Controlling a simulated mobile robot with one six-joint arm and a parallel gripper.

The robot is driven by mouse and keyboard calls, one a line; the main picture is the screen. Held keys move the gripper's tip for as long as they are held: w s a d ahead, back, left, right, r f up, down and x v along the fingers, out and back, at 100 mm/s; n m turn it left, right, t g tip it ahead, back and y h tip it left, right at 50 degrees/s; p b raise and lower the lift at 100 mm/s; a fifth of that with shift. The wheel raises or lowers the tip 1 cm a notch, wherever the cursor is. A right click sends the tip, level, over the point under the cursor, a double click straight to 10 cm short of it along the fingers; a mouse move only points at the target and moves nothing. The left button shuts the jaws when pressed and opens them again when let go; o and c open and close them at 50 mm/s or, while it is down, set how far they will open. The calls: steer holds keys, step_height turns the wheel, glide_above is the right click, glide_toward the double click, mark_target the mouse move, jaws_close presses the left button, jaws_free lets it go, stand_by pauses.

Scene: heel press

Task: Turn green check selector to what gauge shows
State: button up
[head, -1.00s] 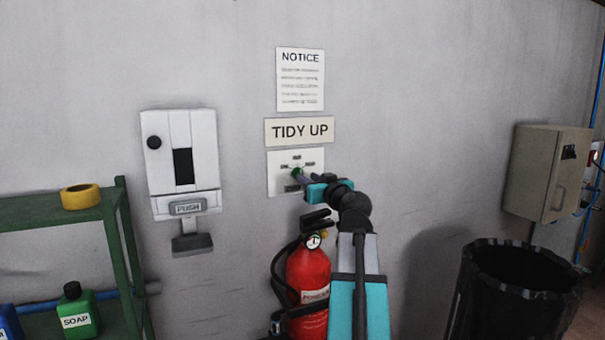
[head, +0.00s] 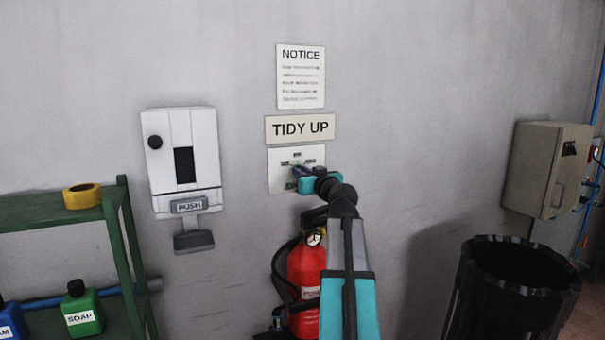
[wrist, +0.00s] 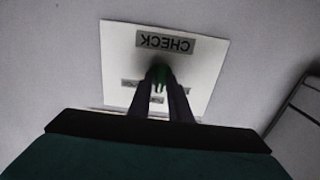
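The green selector knob (wrist: 160,74) sits on a white wall plate (head: 281,182) below the TIDY UP sign. In the wrist view the plate is upside down with its CHECK label (wrist: 166,42). Small position labels are partly hidden by my fingers and unreadable. My gripper (head: 297,172) is at the plate, its two dark fingers, also in the wrist view (wrist: 159,88), on either side of the knob with a gap between them. I cannot tell if they touch it. The round gauge (head: 315,239) on the red fire extinguisher (head: 305,264) is too small to read.
A white PUSH dispenser (head: 204,152) hangs left of the plate. A green shelf (head: 45,212) with tape and bottles stands at far left. A black bin (head: 510,300) and a grey wall box (head: 541,172) are at right.

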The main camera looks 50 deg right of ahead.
jaws_close()
steer(key=shift+m+b, duration=0.3)
steer(key=shift+m, duration=0.2)
steer(key=shift+d+m+b, duration=0.15)
steer(key=shift+m+b, duration=0.5)
steer(key=shift+m, duration=3.85)
steer(key=shift+o, duration=1.9)
jaws_free()
steer(key=shift+s+f, duration=0.1)
steer(key=shift+s, duration=0.1)
